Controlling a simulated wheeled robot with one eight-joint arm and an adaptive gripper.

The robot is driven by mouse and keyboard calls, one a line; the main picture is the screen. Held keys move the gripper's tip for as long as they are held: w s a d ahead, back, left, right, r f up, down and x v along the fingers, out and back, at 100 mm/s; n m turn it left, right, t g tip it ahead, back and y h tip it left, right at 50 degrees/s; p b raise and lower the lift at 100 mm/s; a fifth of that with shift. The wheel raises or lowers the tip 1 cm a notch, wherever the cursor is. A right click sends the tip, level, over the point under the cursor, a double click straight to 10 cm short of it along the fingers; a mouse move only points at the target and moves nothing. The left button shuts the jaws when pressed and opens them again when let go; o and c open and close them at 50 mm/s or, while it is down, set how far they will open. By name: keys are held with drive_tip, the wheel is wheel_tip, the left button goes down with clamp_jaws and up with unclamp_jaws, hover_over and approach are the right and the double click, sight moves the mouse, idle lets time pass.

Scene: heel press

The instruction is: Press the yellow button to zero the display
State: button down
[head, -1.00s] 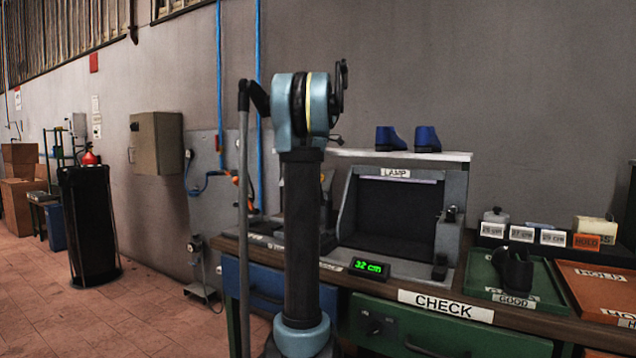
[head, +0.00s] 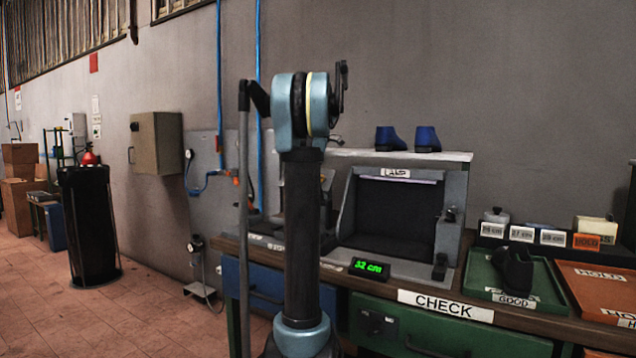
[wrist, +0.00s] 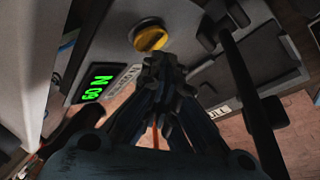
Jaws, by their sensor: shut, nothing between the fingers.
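The round yellow button (wrist: 151,39) sits in a dark ring on a light grey panel in the wrist view. My gripper (wrist: 162,68) is shut and empty, with its fingertips just below the button in that picture. I cannot tell whether they touch it. A display with green figures (wrist: 97,82) is left of the fingers; it appears turned over and seems to read 60 N. The head view does not show the button or the gripper, and my arm blocks part of the bench there.
In the head view, a bench marked CHECK (head: 445,304) carries a lamp box (head: 452,232), another green display (head: 369,267) reading 32 cm, and a green tray (head: 548,290) with a dark shoe (head: 513,268). A dark bar (wrist: 245,85) runs right of the fingers in the wrist view.

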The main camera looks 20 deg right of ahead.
drive_tip(key=shift+w+d+f, duration=0.4)
drive_tip(key=shift+d, duration=0.15)
idle(1.1)
drive_tip(key=shift+a, duration=0.1)
drive_tip(key=shift+s+a+r, duration=0.45)
drive_tip(key=shift+a+r, duration=0.05)
drive_tip(key=shift+r, duration=0.05)
idle(0.5)
drive_tip(key=s+a+r, duration=0.2)
drive_tip(key=a+r, duration=0.1)
drive_tip(key=shift+s+a, duration=0.1)
drive_tip(key=shift+s, duration=0.15)
idle(0.3)
idle(0.6)
